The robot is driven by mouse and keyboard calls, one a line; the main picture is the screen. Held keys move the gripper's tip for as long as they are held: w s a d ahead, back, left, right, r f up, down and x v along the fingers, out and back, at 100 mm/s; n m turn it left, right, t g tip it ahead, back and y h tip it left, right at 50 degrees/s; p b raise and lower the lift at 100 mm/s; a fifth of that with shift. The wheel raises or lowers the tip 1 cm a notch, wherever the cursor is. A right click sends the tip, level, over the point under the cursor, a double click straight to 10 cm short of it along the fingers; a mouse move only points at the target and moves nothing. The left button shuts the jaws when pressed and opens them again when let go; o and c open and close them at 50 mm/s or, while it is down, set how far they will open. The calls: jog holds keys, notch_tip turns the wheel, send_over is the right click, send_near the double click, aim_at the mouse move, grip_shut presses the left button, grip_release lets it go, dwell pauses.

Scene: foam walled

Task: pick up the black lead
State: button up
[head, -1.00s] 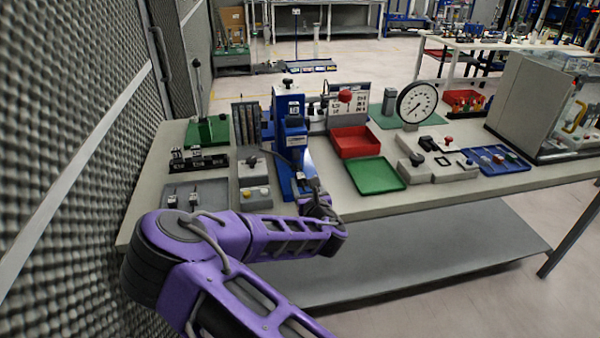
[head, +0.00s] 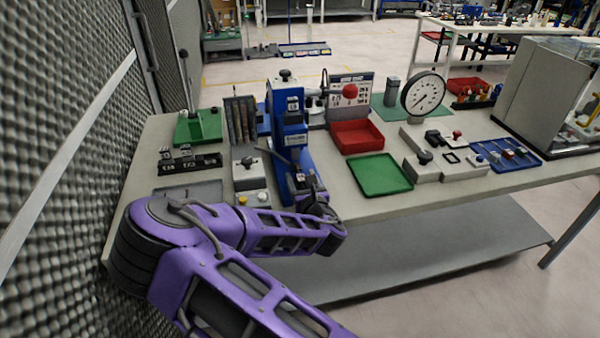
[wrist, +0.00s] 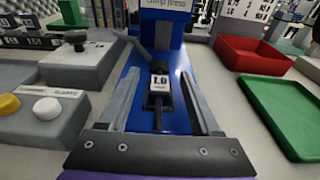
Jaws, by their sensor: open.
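I cannot surely pick out a black lead in either view. My gripper (wrist: 160,88) is open over the blue base of the clamp press (wrist: 178,72), its two grey fingers spread apart. Between the fingers is a small white block marked 1.0 (wrist: 160,82), with dark parts (wrist: 158,103) around and below it. Whether these dark parts are the lead is unclear. In the head view my gripper (head: 308,183) is at the front foot of the blue press (head: 289,120), where the arm partly hides the spot.
A red bin (head: 356,137) and a green tray (head: 380,175) lie right of the press. Grey button boxes (head: 250,172), a black rack (head: 190,163) and a grey tray (head: 188,193) lie left. A dial gauge (head: 424,95) stands further right.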

jog(key=shift+w, duration=0.1)
grip_shut()
dwell(0.3)
jog(key=shift+r, duration=0.1)
